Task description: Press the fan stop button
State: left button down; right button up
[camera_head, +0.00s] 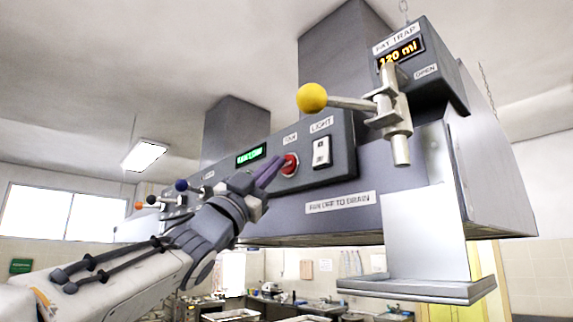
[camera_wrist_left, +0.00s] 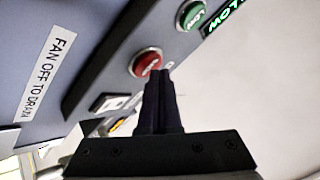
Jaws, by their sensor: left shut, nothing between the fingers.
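The red round button (camera_head: 290,165) sits on the dark control panel of the hood, left of the white light switch. It also shows in the left wrist view (camera_wrist_left: 145,62), in a pale metal ring. My left gripper (camera_head: 270,171) is shut and empty, its fingertips just left of the red button in the head view. In the left wrist view the closed fingertips (camera_wrist_left: 157,76) overlap the button's lower edge. I cannot tell whether they touch it. My right gripper is not in view.
A green button (camera_wrist_left: 192,15) and a lit green display (camera_head: 249,156) are near the red button. The light switch (camera_head: 322,152) is to its right. A yellow-knobbed lever (camera_head: 312,98) juts out under the fat trap box (camera_head: 420,62). A "fan off to drain" label (camera_head: 340,202) sits below.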

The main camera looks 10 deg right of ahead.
pick_arm(q)
jog(key=shift+w+d, duration=0.25)
jog(key=shift+d, duration=0.05)
dwell(0.5)
dwell(0.4)
jog(key=shift+s+a+b, duration=0.3)
jog(key=shift+s+a, duration=0.15)
jog(key=shift+a, duration=0.2)
jog(key=s+a, duration=0.1)
jog(key=a, duration=0.1)
jog(key=s+a+b, duration=0.1)
jog(key=s+a, duration=0.1)
dwell(0.3)
dwell(0.7)
